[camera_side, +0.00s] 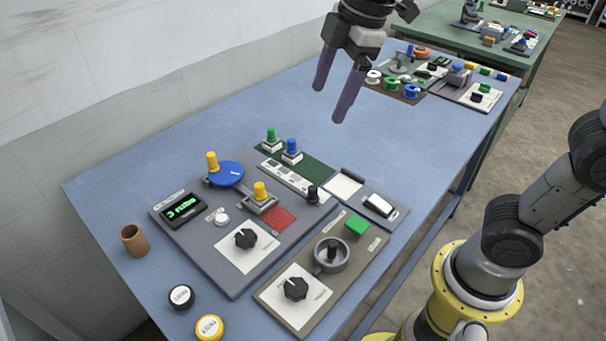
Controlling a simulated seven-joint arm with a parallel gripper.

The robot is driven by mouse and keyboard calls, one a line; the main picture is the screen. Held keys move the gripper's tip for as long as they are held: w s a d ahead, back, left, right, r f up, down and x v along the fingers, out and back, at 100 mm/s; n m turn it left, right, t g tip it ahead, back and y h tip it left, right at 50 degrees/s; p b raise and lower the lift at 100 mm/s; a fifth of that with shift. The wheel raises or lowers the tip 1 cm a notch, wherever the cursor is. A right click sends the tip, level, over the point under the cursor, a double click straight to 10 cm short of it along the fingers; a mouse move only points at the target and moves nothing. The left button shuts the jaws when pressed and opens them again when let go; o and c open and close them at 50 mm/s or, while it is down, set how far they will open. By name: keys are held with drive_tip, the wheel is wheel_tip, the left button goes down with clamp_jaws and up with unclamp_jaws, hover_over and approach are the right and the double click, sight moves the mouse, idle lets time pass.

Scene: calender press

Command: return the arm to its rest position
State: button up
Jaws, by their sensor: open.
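My gripper (329,99) hangs in the upper middle of the side view. Its two dark purple fingers point down and stand apart, with nothing between them. It is in the air above the blue table (230,118), clear of the panels. My arm's yellow-ringed base and grey links show at the lower right. The links between the base and the gripper are out of the frame.
Below the gripper lie a grey control panel (200,240) with knobs and a blue disc (225,174), and a second panel (335,302). A brown cup (133,240) and two round jars stand front left. More parts sit at the far end; a green table (440,38) is behind.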

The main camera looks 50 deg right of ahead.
drive_tip(key=s+d+f+m+t, duration=0.2)
drive_tip(key=s+d+m, duration=0.45)
drive_tip(key=s, duration=0.35)
drive_tip(key=s+d+f+m, duration=0.1)
drive_tip(key=s+f+m, duration=0.4)
drive_tip(key=f+m, duration=0.1)
drive_tip(key=shift+d+f+h, duration=0.15)
drive_tip(key=shift+f+h, duration=0.1)
drive_tip(key=shift+h, duration=0.15)
drive_tip(key=shift+s+m, duration=0.1)
drive_tip(key=shift+m, duration=0.15)
